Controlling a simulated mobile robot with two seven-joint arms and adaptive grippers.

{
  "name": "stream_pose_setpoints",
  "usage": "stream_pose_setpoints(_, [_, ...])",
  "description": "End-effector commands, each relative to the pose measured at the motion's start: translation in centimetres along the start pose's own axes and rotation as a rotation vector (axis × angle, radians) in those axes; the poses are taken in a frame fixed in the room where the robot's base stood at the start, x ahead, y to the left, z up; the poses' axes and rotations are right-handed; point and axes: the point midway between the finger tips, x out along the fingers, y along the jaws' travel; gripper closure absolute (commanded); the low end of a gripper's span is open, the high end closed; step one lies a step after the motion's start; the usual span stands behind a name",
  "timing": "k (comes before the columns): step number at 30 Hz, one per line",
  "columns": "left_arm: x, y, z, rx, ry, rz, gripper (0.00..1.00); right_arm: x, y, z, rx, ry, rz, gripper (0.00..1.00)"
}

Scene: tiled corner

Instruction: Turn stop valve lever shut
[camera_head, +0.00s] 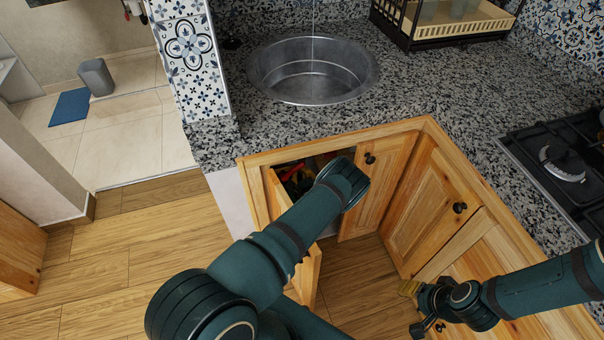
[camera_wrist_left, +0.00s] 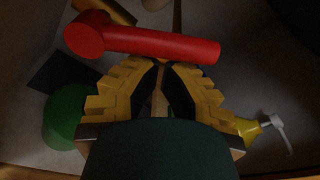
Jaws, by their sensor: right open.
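The red lever (camera_wrist_left: 150,42) is a thick red bar with a round end at its left, in the left wrist view. My left gripper (camera_wrist_left: 164,66) has its yellow-and-black fingertips drawn close together just below the bar. Nothing is visibly held; I cannot tell whether the tips touch the bar. In the head view my left arm reaches into the open cabinet, which hides this gripper. A bit of red (camera_head: 290,173) shows inside there. My right gripper (camera_head: 414,310) is open and empty near the cabinet doors at lower right.
The cabinet has an open door panel (camera_head: 308,280) beside my left arm and another door (camera_head: 366,195) to the right. The sink (camera_head: 313,70) is above. Inside, a green round object (camera_wrist_left: 62,118) and a yellow piece with a grey handle (camera_wrist_left: 272,127) flank my left gripper.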

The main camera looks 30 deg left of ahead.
Motion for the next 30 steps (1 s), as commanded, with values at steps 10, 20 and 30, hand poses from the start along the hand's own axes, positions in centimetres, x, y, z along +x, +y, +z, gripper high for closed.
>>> stream_pose_setpoints(10, [-0.2,-0.7,1.4,-0.248,-0.001,-0.035,1.00,-1.8,-0.7,0.1,0.001,-0.008,0.000,0.53])
stream_pose_setpoints(20, [-0.4,-1.0,2.9,-0.243,-0.002,-0.034,1.00,-2.8,-1.0,0.3,0.002,-0.014,-0.001,0.53])
stream_pose_setpoints(30, [-0.4,-1.1,2.5,-0.242,-0.002,-0.034,1.00,-2.4,-0.9,0.3,0.002,-0.013,-0.001,0.53])
